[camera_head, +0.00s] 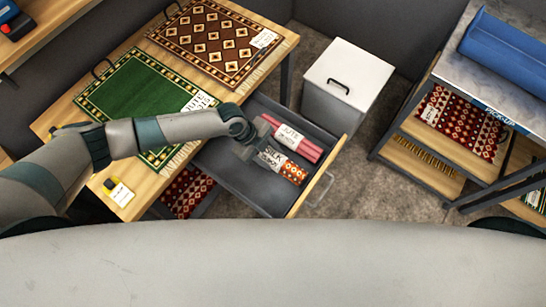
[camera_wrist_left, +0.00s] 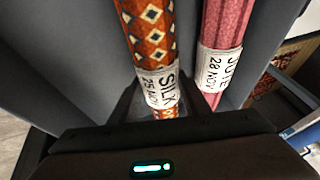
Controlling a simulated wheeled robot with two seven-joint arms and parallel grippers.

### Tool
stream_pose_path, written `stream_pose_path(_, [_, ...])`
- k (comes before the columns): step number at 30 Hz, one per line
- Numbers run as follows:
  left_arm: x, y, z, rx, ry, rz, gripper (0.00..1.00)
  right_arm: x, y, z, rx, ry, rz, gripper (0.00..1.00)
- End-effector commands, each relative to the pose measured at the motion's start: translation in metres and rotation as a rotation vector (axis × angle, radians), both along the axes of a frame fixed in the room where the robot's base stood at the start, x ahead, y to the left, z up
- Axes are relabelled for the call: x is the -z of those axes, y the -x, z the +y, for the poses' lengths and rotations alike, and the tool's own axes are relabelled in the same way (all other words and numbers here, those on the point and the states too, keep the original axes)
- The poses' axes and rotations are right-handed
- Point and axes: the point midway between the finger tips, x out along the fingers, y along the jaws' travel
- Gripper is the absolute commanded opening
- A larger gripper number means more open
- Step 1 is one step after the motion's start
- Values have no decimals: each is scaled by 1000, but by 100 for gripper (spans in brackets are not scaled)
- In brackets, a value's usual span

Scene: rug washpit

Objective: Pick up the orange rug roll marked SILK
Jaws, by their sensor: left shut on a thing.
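The orange rug roll (camera_head: 292,173) with a diamond pattern lies in the open grey drawer (camera_head: 262,197). Its white label reads SILK in both views; in the left wrist view the roll (camera_wrist_left: 147,32) runs up away from the gripper. My left gripper (camera_head: 256,150) reaches down into the drawer at the roll's label end. Its fingers (camera_wrist_left: 153,104) are shut around the roll beside the label. Whether the roll touches the drawer floor cannot be told. My right gripper is not in view.
A pink roll marked JUTE (camera_head: 309,151) lies close beside the orange one, also in the wrist view (camera_wrist_left: 229,22). The wooden drawer front (camera_head: 318,182) stands out from under the table with green (camera_head: 135,92) and brown (camera_head: 212,40) rugs. A white lidded bin (camera_head: 343,80) stands behind.

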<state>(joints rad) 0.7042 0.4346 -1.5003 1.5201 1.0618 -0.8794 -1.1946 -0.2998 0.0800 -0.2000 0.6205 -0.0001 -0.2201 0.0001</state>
Motion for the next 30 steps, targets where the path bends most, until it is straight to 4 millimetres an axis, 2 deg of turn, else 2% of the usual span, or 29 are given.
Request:
stream_pose_path(11, [-10, -1, -1, 1, 3, -1, 14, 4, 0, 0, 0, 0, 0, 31])
stream_pose_path(17, [-34, -2, -1, 1, 3, -4, 14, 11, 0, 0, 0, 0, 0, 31])
stream_pose_path(24, [-74, -1, 0, 2, 3, -5, 14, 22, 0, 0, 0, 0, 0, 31])
stream_pose_path(30, [-95, -1, -1, 2, 2, -2, 14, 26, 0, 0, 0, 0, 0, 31])
